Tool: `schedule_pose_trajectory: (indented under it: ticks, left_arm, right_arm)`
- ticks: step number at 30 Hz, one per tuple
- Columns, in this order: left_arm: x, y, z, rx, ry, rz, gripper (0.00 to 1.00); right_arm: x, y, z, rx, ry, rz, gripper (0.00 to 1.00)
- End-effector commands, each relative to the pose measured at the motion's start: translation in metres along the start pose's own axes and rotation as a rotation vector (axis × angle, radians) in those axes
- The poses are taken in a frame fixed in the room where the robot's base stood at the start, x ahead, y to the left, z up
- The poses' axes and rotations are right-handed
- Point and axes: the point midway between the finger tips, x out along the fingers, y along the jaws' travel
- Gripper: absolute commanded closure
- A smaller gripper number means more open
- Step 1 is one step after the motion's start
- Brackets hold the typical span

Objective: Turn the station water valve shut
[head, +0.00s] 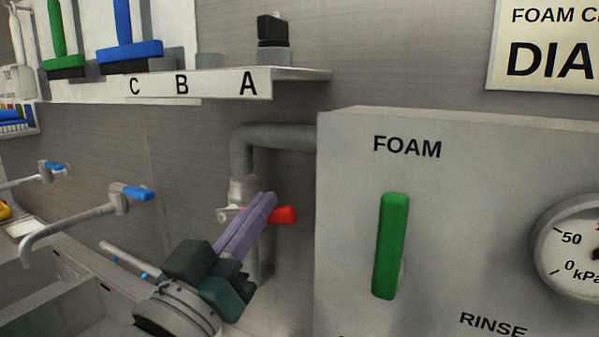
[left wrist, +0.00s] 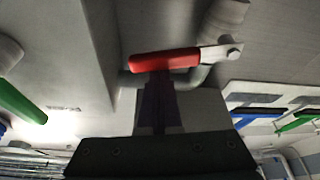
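The station water valve has a red lever handle (head: 284,214) on a grey pipe (head: 241,160) left of the foam panel. The handle lies about level; its red end shows just right of my left fingers. My left gripper (head: 268,199) has its purple fingers close together, with the tips in front of the handle. In the left wrist view the red handle (left wrist: 165,60) lies across the fingertips (left wrist: 158,78), with its metal pivot end at right. The fingertips look at or very near the handle. Whether they clasp it is hidden. My right gripper is not in view.
The foam panel (head: 345,250) with a green lever (head: 389,245) and a gauge (head: 580,240) stands close at right. A shelf (head: 225,85) marked A, B, C is above. Blue-handled taps (head: 138,192) and a sink (head: 70,290) are at left.

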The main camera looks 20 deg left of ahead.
Motion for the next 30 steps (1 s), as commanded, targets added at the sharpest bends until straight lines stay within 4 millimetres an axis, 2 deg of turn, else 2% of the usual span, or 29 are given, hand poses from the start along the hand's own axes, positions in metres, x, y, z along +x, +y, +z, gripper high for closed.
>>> schedule_pose_trajectory:
  ticks: [3, 12, 30]
  left_arm:
    - [-0.003, 0.001, 0.010, 0.076, -0.001, 0.027, 1.00]
    - [-0.006, 0.002, 0.018, 0.195, -0.002, 0.069, 1.00]
    - [-0.007, 0.002, 0.019, 0.228, -0.001, 0.080, 1.00]
  right_arm:
    - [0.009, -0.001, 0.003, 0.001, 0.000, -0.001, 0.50]
    - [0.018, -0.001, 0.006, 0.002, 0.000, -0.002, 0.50]
    - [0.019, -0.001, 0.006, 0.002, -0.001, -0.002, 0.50]
